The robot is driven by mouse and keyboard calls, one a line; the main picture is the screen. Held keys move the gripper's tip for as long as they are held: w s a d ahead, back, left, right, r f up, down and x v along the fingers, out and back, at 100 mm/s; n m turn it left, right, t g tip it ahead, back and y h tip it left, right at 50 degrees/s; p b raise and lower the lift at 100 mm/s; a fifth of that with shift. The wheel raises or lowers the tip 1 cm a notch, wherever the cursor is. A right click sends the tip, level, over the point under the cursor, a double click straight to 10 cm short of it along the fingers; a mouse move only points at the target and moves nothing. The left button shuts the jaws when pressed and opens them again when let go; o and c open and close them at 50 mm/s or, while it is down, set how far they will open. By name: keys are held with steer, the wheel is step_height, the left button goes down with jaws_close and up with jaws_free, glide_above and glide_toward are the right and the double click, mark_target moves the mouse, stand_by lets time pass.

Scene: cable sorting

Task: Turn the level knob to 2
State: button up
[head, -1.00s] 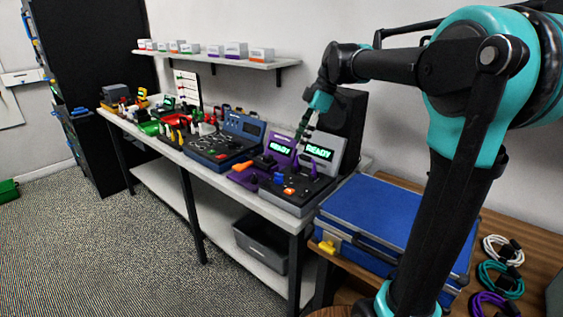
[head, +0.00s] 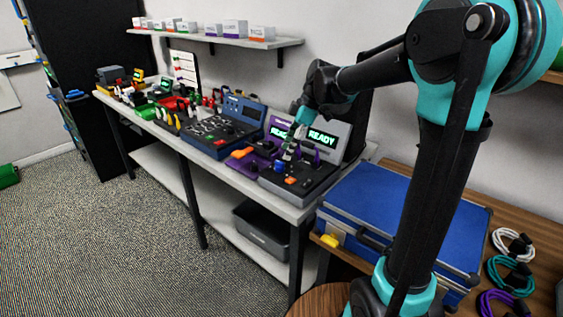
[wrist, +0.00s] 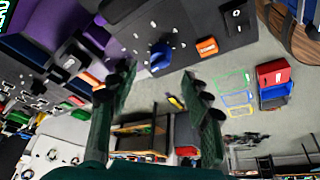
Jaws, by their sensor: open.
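A blue knob (wrist: 160,56) with pale marks around it sits on a dark grey console (wrist: 185,20); I cannot read which mark it points to. It also shows in the head view (head: 279,167), low on the front of the console (head: 318,176), beside an orange part (head: 290,181). A green READY screen (head: 322,138) is lit at the console's back. My gripper (wrist: 156,76) is open and empty, with the knob just beyond the gap between its fingertips. In the head view my gripper (head: 289,150) points down over the console, apart from the knob as far as I can tell.
A purple unit (head: 254,160) with an orange part stands close to the left, and a blue panel (head: 222,130) beyond it. A blue case (head: 385,215) lies on the wooden table at right. A shelf with small boxes (head: 235,28) hangs behind.

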mark_target(281, 162)
steer(key=x, duration=0.6)
jaws_close()
stand_by(0.3)
